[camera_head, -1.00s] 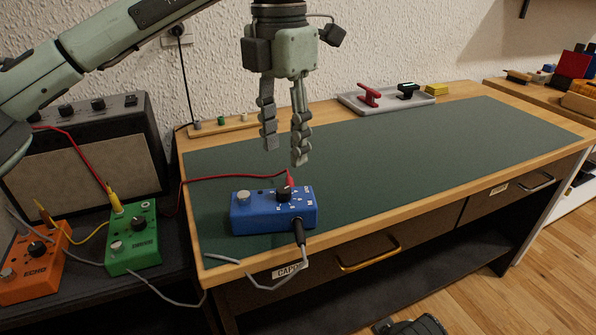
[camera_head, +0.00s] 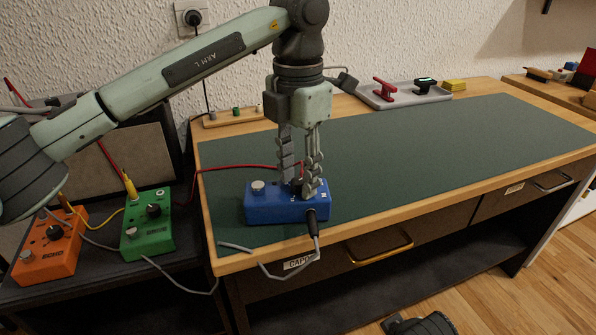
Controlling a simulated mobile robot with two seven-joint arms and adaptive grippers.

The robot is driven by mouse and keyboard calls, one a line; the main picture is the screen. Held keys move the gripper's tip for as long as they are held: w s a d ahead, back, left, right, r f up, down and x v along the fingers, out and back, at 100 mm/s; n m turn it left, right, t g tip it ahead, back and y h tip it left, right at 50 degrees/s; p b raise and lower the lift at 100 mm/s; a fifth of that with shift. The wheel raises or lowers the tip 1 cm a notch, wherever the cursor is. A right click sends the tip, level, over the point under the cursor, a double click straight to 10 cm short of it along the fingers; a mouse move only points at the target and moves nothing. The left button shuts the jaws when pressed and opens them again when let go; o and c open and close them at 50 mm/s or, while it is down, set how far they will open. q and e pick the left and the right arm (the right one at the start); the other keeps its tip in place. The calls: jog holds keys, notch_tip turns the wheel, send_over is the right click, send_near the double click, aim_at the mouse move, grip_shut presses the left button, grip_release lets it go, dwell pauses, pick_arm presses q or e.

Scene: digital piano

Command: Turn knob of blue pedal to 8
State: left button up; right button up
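The blue pedal (camera_head: 262,208) lies on the green mat near the left front corner of the desk. It has a silver footswitch (camera_head: 258,187) on its left and a cable plugged into its front. My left gripper (camera_head: 302,190) points straight down over the pedal's right part, fingers low at its dark knob. The fingers hide most of the knob and its scale, so its setting cannot be read. A small gap shows between the fingers, but whether they press on the knob is unclear.
A green pedal (camera_head: 160,236) and an orange pedal (camera_head: 40,262) sit on the lower shelf at left, joined by cables. A red cable (camera_head: 225,169) runs behind the blue pedal. A grey tray (camera_head: 374,101) stands at the back. The mat (camera_head: 430,150) is clear to the right.

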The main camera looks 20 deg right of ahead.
pick_arm(q)
grip_shut()
